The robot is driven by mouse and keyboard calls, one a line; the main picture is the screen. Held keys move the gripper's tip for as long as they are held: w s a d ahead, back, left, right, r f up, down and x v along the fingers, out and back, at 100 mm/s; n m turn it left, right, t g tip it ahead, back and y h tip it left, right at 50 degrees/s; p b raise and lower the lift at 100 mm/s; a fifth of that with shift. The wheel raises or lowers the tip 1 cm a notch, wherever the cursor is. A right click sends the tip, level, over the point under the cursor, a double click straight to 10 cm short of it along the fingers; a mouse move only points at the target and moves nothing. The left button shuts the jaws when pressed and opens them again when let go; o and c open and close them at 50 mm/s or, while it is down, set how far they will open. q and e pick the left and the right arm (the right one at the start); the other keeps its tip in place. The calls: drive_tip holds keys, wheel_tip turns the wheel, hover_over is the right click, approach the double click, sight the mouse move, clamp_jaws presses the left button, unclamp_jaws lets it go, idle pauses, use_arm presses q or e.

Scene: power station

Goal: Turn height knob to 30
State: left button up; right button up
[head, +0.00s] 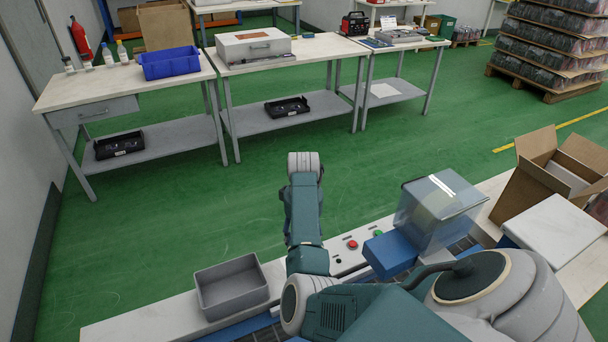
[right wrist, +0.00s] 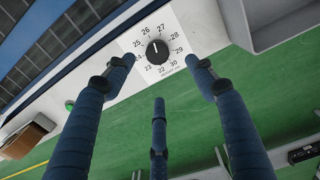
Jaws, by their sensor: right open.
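The height knob (right wrist: 157,52) is black and round, with a light pointer mark, on a white dial plate (right wrist: 178,68) in the right wrist view. Numbers from the low 20s to the low 30s ring it. The mark points up in the picture, roughly toward 26 to 27; the exact reading is hard to tell. My right gripper (right wrist: 160,72) is open, its dark blue fingers spread around the knob's sides and below it, with no clear contact. In the head view my right arm hides the knob and the fingers. My left gripper is not in view.
A grey bin (head: 232,285) sits on the conveyor's white edge, left of my arm. A red button (head: 352,244), a green button (head: 378,233) and a clear guard box (head: 437,208) are to the right. Tables with a blue crate (head: 168,64) stand across the clear green floor.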

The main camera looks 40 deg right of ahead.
drive_tip(key=shift+m, duration=0.3)
drive_tip(key=f, duration=0.6)
drive_tip(key=shift+s+d, duration=0.35)
drive_tip(key=shift+s, duration=0.05)
wheel_tip(320, 180, down, 3)
drive_tip(key=shift+w+a+r, duration=0.1)
drive_tip(key=shift+r, duration=0.05)
drive_tip(key=shift+f+b, duration=0.35)
drive_tip(key=shift+f, duration=0.85)
drive_tip(key=c, duration=1.1)
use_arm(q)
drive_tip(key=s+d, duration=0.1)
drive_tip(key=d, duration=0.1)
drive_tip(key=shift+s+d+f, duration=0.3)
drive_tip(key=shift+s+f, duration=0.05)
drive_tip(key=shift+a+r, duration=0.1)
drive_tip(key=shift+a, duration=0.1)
use_arm(e)
drive_tip(key=shift+a+f, duration=0.1)
